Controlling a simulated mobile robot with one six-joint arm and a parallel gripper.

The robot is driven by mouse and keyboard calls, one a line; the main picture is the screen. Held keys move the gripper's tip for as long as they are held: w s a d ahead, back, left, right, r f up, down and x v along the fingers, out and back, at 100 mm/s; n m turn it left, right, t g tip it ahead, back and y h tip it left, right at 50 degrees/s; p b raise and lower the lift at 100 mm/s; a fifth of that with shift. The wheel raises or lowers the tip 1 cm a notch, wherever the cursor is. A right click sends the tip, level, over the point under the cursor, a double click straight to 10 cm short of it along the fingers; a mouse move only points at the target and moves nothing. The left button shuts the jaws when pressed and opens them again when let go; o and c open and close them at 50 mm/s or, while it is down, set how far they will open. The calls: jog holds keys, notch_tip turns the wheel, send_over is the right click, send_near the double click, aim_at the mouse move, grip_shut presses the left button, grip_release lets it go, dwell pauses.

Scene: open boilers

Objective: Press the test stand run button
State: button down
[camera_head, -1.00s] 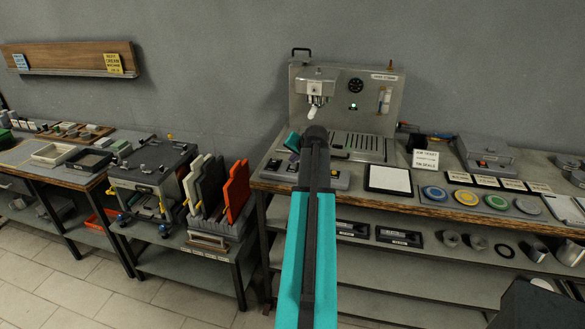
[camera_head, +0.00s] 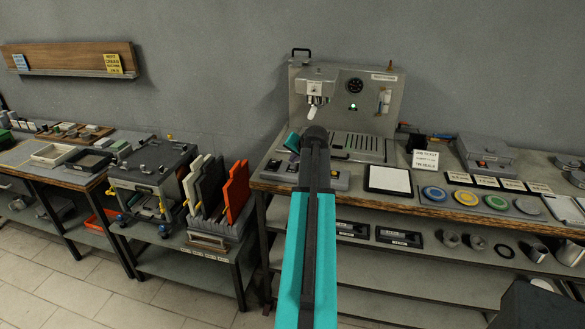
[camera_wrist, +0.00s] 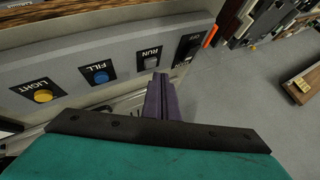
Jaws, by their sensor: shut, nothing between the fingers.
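The test stand (camera_head: 392,95) is a grey metal unit on the bench in the head view, with a dial, a lit green lamp and a sloped button panel (camera_head: 343,181) at its front. In the wrist view its panel (camera_wrist: 115,48) shows upside-down labels. The grey run button (camera_wrist: 151,63), labelled RUN, sits between the blue FILL button (camera_wrist: 101,77) and a black switch (camera_wrist: 188,46). My gripper (camera_wrist: 158,77) is shut and empty, its tips right beside the run button. I cannot tell whether they touch it. In the head view my arm hides part of the panel.
The yellow LIGHT button (camera_wrist: 44,95) is farther left on the panel. A white pad (camera_head: 389,179) and several coloured discs lie right of the stand. A rack with upright grey and red boards (camera_head: 236,192) stands left of the bench. Open floor shows at lower left.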

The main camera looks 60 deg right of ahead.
jog(key=shift+f+b, duration=0.55)
jog(key=shift+f, duration=0.35)
dwell(1.8)
jog(key=shift+r, duration=0.15)
jog(key=shift+r+p, duration=0.45)
jog(key=shift+r, duration=0.3)
dwell(0.3)
notch_tip(320, 180, up, 5)
jog(key=shift+p, duration=1.25)
